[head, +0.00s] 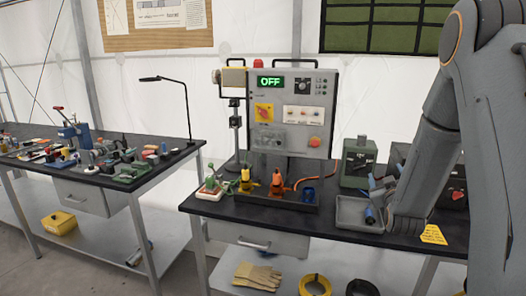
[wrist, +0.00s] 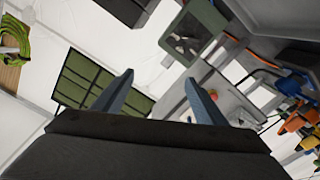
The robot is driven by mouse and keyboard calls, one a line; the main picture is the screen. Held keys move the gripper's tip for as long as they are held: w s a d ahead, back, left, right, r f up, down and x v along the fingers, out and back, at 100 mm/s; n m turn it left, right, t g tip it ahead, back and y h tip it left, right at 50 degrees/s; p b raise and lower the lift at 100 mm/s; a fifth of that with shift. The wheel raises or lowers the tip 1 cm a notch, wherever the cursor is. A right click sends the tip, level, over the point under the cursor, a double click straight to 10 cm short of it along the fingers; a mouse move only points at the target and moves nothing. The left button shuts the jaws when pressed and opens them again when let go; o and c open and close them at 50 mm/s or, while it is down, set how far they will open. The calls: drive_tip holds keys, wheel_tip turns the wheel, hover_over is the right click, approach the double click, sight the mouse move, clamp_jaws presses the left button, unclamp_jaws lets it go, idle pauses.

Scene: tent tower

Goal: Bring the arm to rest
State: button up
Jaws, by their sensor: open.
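My arm (head: 447,130) comes down at the right side of the head view, in front of the right end of the workbench. Beyond the fingers are the white tent wall and a dark green gridded panel (wrist: 88,82). The wrist view is strongly tilted.
The workbench (head: 330,221) carries a control panel (head: 291,112) showing OFF, a tray (head: 262,202) of coloured tools, a green box (head: 358,162) and a grey bin (head: 352,212). A second bench (head: 165,168) at left holds many small tools and a lamp (head: 168,80).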

drive_tip(key=s+a+f+m+g+y+b, duration=0.1)
drive_tip(key=s+a+f+g+y+b, duration=0.3)
drive_tip(key=s+a+f+g+b, duration=0.55)
drive_tip(key=s+a+f+g, duration=0.2)
drive_tip(key=s+a, duration=0.2)
drive_tip(key=s, duration=0.4)
drive_tip(key=s+a+f+m+g, duration=0.1)
drive_tip(key=s+a+f+g, duration=0.2)
drive_tip(key=s, duration=0.6)
drive_tip(key=s+a+f+g+y, duration=0.1)
drive_tip(key=s+a+f+g, duration=0.2)
drive_tip(key=s+a, duration=0.2)
drive_tip(key=s, duration=0.3)
drive_tip(key=shift+s+f+m, duration=0.2)
drive_tip(key=shift+s+m, duration=0.15)
drive_tip(key=shift+m, duration=0.05)
drive_tip(key=shift+a, duration=0.1)
